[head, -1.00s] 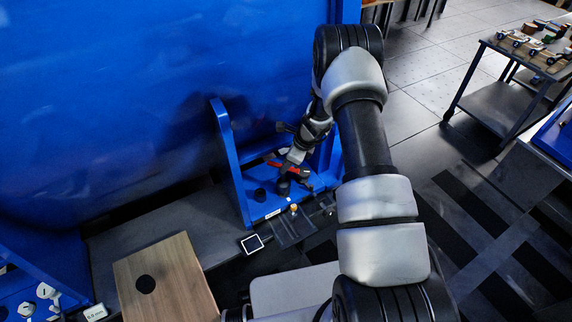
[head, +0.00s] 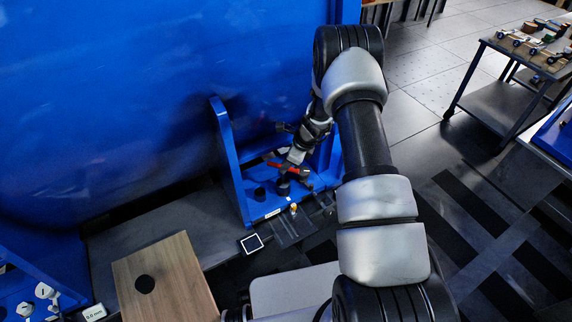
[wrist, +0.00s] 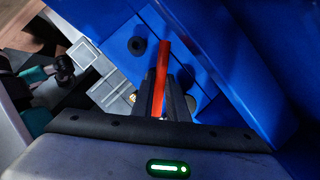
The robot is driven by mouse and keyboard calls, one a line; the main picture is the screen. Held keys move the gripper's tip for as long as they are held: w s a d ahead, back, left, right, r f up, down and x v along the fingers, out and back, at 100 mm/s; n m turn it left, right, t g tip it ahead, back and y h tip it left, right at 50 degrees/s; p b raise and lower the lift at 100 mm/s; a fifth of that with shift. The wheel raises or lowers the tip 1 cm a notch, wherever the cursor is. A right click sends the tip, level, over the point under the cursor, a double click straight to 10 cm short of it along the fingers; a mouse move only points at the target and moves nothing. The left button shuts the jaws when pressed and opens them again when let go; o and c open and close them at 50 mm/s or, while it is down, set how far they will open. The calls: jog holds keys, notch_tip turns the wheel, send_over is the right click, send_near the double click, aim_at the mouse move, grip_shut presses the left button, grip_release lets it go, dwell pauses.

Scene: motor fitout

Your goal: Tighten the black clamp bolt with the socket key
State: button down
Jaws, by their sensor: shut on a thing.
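My gripper (head: 290,170) is low inside the blue bracket and shut on a red-handled tool, which looks like the socket key (head: 274,164). In the wrist view the key's red bar (wrist: 161,72) stands out between the dark fingers of my gripper (wrist: 163,98). A black cylinder (head: 283,187) sits right below the key on the bracket's base, and another black cylinder (head: 259,194) stands to its left. I cannot tell which is the clamp bolt, or whether the key's socket is seated; the gripper and key hide that spot.
The blue bracket's upright walls (head: 229,160) stand close on either side of my gripper, with a large blue panel (head: 150,90) behind. A small screen (head: 251,243) and a wooden board (head: 175,275) lie in front. A cart (head: 535,55) with parts stands at the right.

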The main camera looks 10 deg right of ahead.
jog(key=shift+f+b, duration=0.8)
jog(key=shift+f, duration=0.3)
dwell(0.4)
jog(key=m, duration=0.3)
jog(key=shift+a+t+h, duration=0.1)
jog(key=shift+t+h, duration=0.3)
jog(key=shift+s+a+f+m+h+b, duration=0.15)
jog(key=shift+m+h+b, duration=0.25)
jog(key=shift+m+b, duration=0.5)
jog(key=shift+m+t, duration=0.3)
jog(key=shift+m, duration=0.2)
jog(key=shift+m+h, duration=0.6)
jog(key=shift+m, duration=0.6)
jog(key=shift+a, duration=0.1)
